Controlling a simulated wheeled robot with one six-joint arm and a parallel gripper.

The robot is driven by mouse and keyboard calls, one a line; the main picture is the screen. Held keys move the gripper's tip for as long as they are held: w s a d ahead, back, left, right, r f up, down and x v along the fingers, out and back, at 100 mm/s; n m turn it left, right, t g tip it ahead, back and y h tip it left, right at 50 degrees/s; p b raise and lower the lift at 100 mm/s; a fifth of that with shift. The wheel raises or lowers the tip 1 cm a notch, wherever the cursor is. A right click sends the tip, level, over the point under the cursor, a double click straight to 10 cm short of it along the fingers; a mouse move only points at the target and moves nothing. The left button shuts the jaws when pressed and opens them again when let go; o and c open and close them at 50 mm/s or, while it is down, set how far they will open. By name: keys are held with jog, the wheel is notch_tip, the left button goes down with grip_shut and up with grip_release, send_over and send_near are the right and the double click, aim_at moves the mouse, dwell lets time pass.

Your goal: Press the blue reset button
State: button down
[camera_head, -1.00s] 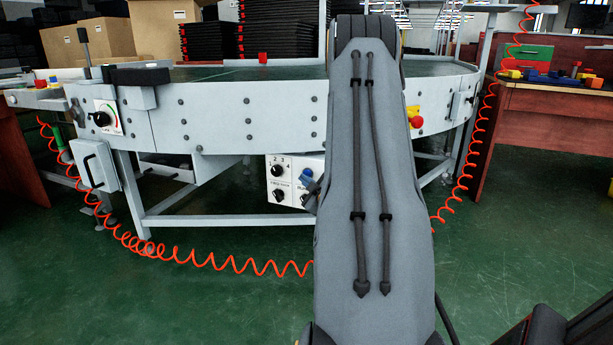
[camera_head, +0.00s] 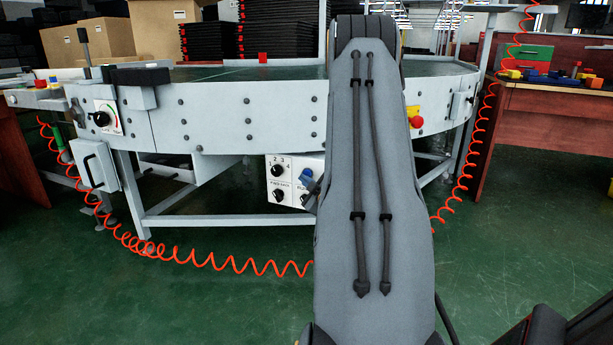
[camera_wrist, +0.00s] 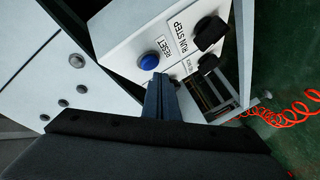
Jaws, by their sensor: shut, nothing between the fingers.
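The blue reset button (camera_wrist: 160,61) is on a white control panel (camera_wrist: 133,37) in the wrist view, beside the printed word RESET. The button's round blue cap shows just beyond my fingertips. My gripper (camera_wrist: 158,79) is shut and empty, its dark fingers pointing at the panel close to the button. I cannot tell whether the fingertips touch it. In the head view the blue button (camera_head: 306,173) shows at the panel's right part, with my gripper (camera_head: 310,183) right beside it. My arm hides the area to the right.
Black knobs (camera_wrist: 209,32) sit on the same panel, labelled RUN STEP. The curved conveyor (camera_head: 230,118) stands above the panel. A red emergency stop (camera_head: 416,121) is on its right side. An orange coiled hose (camera_head: 200,263) hangs low in front. The green floor is open in front.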

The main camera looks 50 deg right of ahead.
jog(key=shift+d, duration=0.1)
jog(key=shift+w+d, duration=0.15)
jog(key=shift+d, duration=0.15)
jog(key=shift+w+d, duration=0.15)
jog(key=shift+d, duration=0.2)
dwell(0.9)
jog(key=shift+a, duration=0.1)
jog(key=shift+s+a+p, duration=0.3)
jog(key=shift+a+p, duration=0.25)
jog(key=shift+a, duration=0.1)
jog(key=shift+a, duration=0.1)
jog(key=shift+s+a+p, duration=0.3)
jog(key=shift+s+a, duration=0.05)
jog(key=shift+a, duration=0.4)
jog(key=shift+s+a+p, duration=0.25)
jog(key=shift+s+a, duration=0.05)
jog(key=shift+a, duration=0.4)
jog(key=shift+s+a+p, duration=0.3)
jog(key=shift+s+a, duration=0.05)
jog(key=shift+a, duration=0.4)
